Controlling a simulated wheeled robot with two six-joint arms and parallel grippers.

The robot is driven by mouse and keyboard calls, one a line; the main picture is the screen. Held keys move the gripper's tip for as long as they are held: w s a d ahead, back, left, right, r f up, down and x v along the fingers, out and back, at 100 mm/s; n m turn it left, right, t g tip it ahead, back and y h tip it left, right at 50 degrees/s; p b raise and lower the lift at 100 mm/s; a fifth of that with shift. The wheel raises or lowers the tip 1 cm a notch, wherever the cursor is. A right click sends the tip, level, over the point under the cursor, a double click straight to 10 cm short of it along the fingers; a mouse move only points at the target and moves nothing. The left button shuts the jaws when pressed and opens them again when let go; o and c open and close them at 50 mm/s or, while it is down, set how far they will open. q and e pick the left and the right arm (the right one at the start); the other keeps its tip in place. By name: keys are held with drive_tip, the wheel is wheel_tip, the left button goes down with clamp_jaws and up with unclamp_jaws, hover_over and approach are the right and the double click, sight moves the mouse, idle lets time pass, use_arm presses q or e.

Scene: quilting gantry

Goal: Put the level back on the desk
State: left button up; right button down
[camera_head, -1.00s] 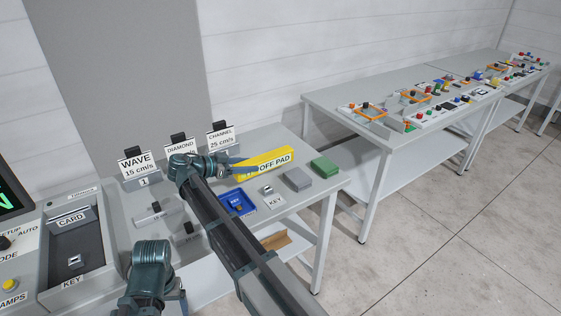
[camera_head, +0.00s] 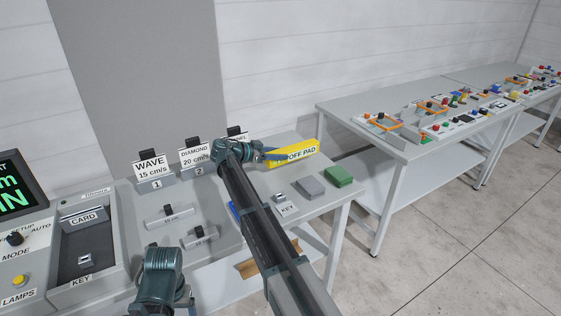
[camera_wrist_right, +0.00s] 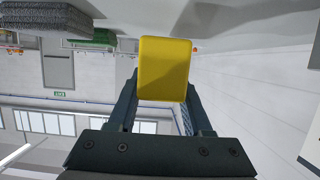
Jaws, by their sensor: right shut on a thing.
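The level (camera_head: 304,149) is a long yellow bar at the back right of the grey desk (camera_head: 322,204). In the right wrist view the yellow end of the level (camera_wrist_right: 164,68) sits between the two fingers of my right gripper (camera_wrist_right: 162,100). I cannot tell from the head view whether the level touches the desk. No fingers of my left gripper show.
A grey block (camera_head: 311,187) and a green block (camera_head: 339,176) lie near the desk's right end. A key switch (camera_head: 280,198) and sign holders (camera_head: 152,170) stand on the desk. A second table (camera_head: 345,108) with several coloured fixtures is behind right. My right arm covers a blue tray.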

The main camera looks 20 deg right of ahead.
drive_tip(key=shift+w+d, duration=0.35)
drive_tip(key=shift+d, duration=0.15)
drive_tip(key=f+b, duration=0.3)
drive_tip(key=shift+w+d, duration=0.15)
drive_tip(key=shift+d, duration=0.15)
drive_tip(key=shift+f+b, duration=0.5)
drive_tip(key=shift+b, duration=0.05)
drive_tip(key=shift+s+a+f, duration=0.1)
drive_tip(key=shift+s, duration=0.1)
